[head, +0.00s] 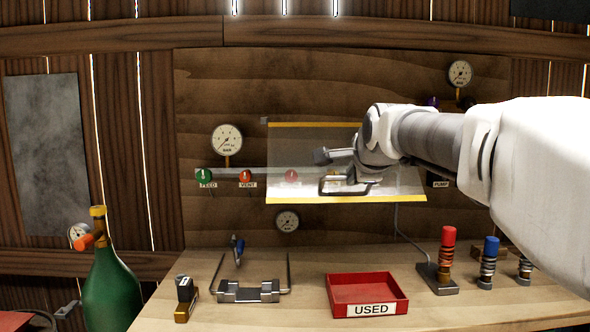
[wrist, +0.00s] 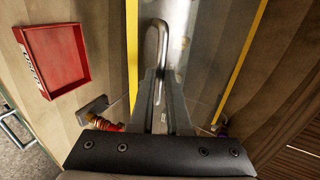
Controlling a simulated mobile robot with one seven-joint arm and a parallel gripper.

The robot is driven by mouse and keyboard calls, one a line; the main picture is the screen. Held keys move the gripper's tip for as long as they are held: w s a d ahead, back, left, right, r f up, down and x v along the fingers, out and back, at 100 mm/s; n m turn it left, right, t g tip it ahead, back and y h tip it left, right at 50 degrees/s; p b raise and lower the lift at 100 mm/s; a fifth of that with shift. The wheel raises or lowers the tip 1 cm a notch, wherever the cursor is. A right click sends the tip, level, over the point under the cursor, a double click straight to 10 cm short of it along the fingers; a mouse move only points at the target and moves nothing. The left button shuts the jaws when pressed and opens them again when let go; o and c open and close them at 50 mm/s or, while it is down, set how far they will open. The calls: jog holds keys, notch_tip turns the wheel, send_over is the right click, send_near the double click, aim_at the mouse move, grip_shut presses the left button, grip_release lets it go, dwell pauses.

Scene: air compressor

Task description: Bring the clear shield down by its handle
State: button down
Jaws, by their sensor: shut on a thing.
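The clear shield (head: 300,150) is a see-through panel with yellow strips along its upper and lower edges. It hangs in front of the wooden back panel in the head view, over the row of valves. In the wrist view the shield (wrist: 205,50) lies between two yellow strips. Its handle (head: 335,193) is a metal loop near the lower strip; it also shows in the wrist view (wrist: 163,40), running between my fingers. My gripper (head: 338,170) is shut on the handle; in the wrist view the fingers (wrist: 162,75) partly hide the loop.
Below is a wooden bench with a red tray (head: 340,289) marked USED, a metal bracket (head: 250,292) and red (head: 448,245) and blue (head: 490,255) capped fittings. A green bottle (head: 112,285) stands left. Gauges, including a large one (head: 227,140), are on the back panel.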

jog(key=shift+w+f, duration=0.25)
jog(key=shift+f, duration=0.95)
jog(key=c, duration=1.6)
grip_release()
jog(key=shift+s, duration=0.15)
jog(key=c, duration=0.9)
grip_release()
jog(key=shift+r, duration=0.2)
jog(key=shift+r, duration=0.1)
jog(key=p+v, duration=0.1)
jog(key=v, duration=0.7)
jog(key=p+v, duration=0.2)
jog(key=v, duration=0.7)
jog(key=shift+r, duration=0.25)
